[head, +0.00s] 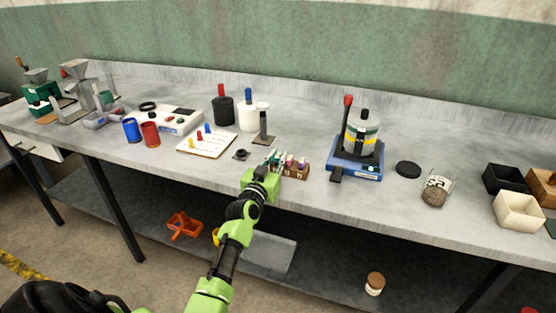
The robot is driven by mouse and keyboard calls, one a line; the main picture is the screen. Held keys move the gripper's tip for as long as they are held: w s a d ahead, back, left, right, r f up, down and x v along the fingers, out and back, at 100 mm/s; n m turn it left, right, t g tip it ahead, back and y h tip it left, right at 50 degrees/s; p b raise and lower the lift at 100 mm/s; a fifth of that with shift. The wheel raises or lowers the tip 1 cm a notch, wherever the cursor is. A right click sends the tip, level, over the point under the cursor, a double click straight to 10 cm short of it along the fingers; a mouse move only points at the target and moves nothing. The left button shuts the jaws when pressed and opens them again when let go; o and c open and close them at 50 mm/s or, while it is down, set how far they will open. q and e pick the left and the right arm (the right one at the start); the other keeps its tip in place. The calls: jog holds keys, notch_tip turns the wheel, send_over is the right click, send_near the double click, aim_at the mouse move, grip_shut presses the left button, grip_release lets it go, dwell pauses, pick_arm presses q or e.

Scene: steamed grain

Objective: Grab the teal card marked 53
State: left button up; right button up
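My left gripper (274,160) reaches over the front of the bench from below, beside a small brown wooden rack (303,171). Its fingertips are small here and overlap the rack's left end, so I cannot tell whether they are open or shut. The rack holds several small items with pale and reddish tops. Small teal patches show at the fingertips, but I cannot tell whether they are a card or part of the gripper. No number 53 is readable. My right gripper is not in view.
A white board with coloured pegs (206,142) lies left of the rack. A blue device with a canister (362,132), a labelled jar (437,188) and a cream bin (518,211) stand to the right. The grey bench (400,215) is clear along its front right.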

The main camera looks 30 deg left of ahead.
pick_arm(q)
grip_shut()
